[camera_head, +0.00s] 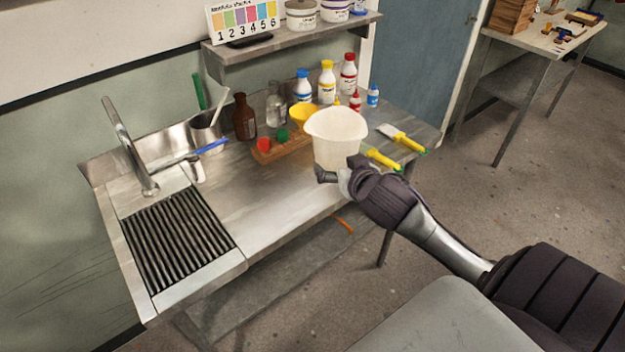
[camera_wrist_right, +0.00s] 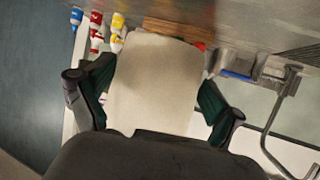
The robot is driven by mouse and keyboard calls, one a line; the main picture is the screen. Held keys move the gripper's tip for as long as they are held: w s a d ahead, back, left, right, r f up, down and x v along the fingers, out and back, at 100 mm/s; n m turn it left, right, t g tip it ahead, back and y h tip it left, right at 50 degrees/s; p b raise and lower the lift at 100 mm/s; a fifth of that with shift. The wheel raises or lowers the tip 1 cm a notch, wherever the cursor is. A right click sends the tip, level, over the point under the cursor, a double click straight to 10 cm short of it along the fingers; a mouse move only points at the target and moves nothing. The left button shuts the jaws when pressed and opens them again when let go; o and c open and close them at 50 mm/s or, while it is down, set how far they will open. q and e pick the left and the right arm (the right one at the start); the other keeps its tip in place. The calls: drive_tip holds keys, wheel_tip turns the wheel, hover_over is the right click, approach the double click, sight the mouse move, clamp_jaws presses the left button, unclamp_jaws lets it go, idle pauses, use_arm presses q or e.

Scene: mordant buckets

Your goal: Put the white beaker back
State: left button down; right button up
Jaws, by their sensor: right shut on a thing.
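The white beaker (camera_head: 337,136) is upright at the right part of the steel counter, with its spout to the left. My right gripper (camera_head: 338,174) is shut on its lower part in the head view. In the right wrist view the beaker (camera_wrist_right: 155,80) fills the middle, between the two fingers of my right gripper (camera_wrist_right: 155,105). I cannot tell whether the beaker's base touches the counter or is held above it. My left gripper is not in view.
Behind the beaker stand a yellow funnel (camera_head: 303,116), a wooden block (camera_head: 283,149) with red and green tops, and several bottles (camera_head: 327,82). Yellow-handled brushes (camera_head: 402,138) lie to its right. The counter (camera_head: 262,208) is clear at front left, beside the drain grille (camera_head: 177,240).

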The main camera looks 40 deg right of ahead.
drive_tip(key=d, duration=0.3)
drive_tip(key=shift+s+d+r+m+h, duration=0.1)
drive_tip(key=shift+s+d+m+h, duration=0.05)
drive_tip(key=shift+d+m+h, duration=0.2)
drive_tip(key=shift+w+d, duration=0.2)
drive_tip(key=p, duration=0.2)
hover_over(311, 187)
wheel_tip(311, 187, down, 7)
drive_tip(key=shift+w+d+r, duration=0.1)
wheel_tip(311, 187, down, 4)
drive_tip(key=shift+r, duration=0.25)
drive_tip(key=shift+f, duration=0.3)
drive_tip(key=shift+f, duration=0.15)
drive_tip(key=o, duration=1.5)
drive_tip(key=shift+c, duration=0.2)
